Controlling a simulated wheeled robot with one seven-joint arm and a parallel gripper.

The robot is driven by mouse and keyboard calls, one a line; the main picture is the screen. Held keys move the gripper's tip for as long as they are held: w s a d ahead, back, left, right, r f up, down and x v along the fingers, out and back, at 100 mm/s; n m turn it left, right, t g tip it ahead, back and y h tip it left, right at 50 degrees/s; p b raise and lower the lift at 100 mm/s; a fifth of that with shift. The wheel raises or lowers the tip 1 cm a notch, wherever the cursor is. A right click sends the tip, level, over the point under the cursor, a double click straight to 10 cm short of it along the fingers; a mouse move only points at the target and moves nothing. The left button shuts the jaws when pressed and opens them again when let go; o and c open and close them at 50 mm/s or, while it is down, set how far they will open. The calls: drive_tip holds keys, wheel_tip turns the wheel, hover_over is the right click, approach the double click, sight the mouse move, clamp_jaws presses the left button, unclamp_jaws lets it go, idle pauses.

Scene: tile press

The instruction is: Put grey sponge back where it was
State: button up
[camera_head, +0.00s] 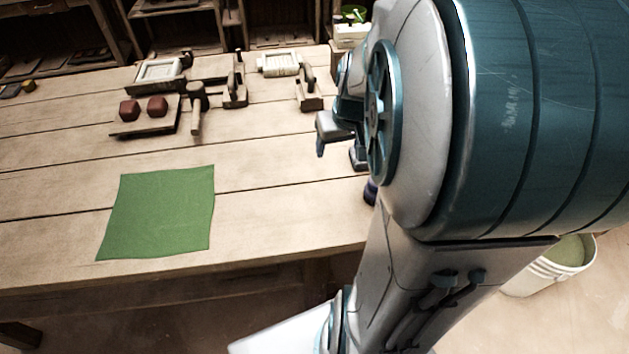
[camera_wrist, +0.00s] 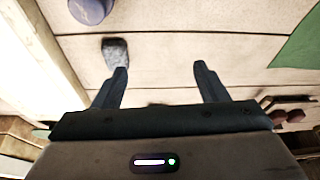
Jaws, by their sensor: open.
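The grey sponge (camera_wrist: 116,52) is a small speckled grey block on the wooden table in the wrist view. It lies just beyond the tip of my gripper's left finger, off to the left of the gap between the fingers. My gripper (camera_wrist: 161,70) is open with nothing between its fingers. In the head view my gripper (camera_head: 339,153) is over the right part of the table, partly hidden by my arm. I cannot make out the sponge in the head view; my arm covers part of that area.
A green cloth (camera_head: 160,212) lies flat at the table's front left. A board (camera_head: 145,128) with two reddish-brown blocks, a mallet (camera_head: 197,105) and wooden tools stand farther back. A bucket (camera_head: 548,268) is on the floor at right.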

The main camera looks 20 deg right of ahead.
drive_tip(key=s+a+r+n+g, duration=0.1)
drive_tip(key=s+a, duration=0.9)
drive_tip(key=a, duration=0.2)
drive_tip(key=shift+s+a+r+n+g+y, duration=0.15)
drive_tip(key=shift+r+n+g+y, duration=0.15)
drive_tip(key=shift+n, duration=0.1)
